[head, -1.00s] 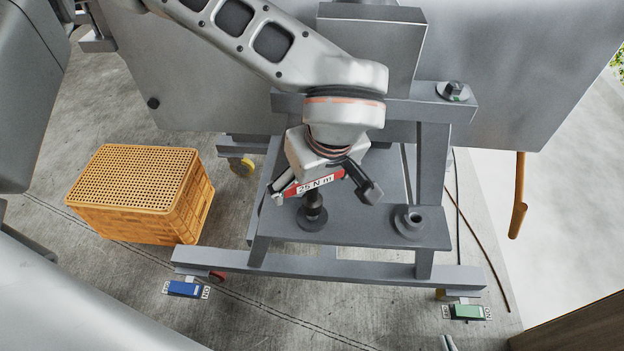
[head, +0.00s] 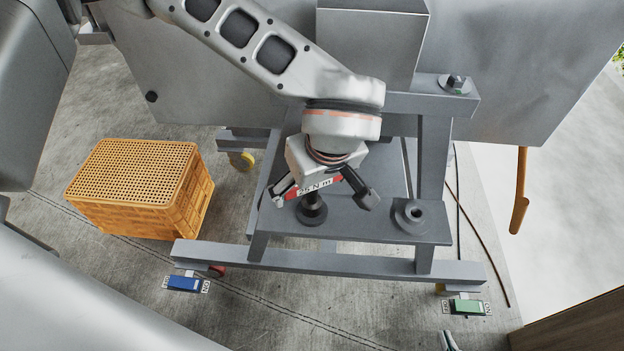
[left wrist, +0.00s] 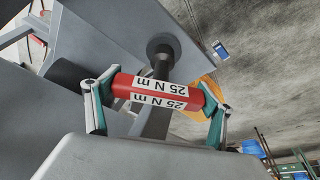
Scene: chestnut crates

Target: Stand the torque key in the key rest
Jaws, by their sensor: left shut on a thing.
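The torque key has a red crossbar marked 25 N m (head: 316,188) and a dark stem (head: 312,203). My left gripper (left wrist: 157,98) is shut on the two ends of the crossbar, over the grey cart shelf. The stem points down at a dark round collar (head: 311,217) on the shelf; the collar also shows in the left wrist view (left wrist: 163,43). I cannot tell how deep the stem sits. A second collar (head: 412,218), with an open hole, stands to the right. Only a fingertip of my right gripper (head: 449,341) shows at the bottom edge.
A bolt-like fitting (head: 455,84) sits on the cart's upper rail (head: 400,104). Blue (head: 184,284) and green (head: 467,307) pedals lie at the cart's foot. An orange crate (head: 135,185) stands on the floor at left. The shelf right of the key is mostly clear.

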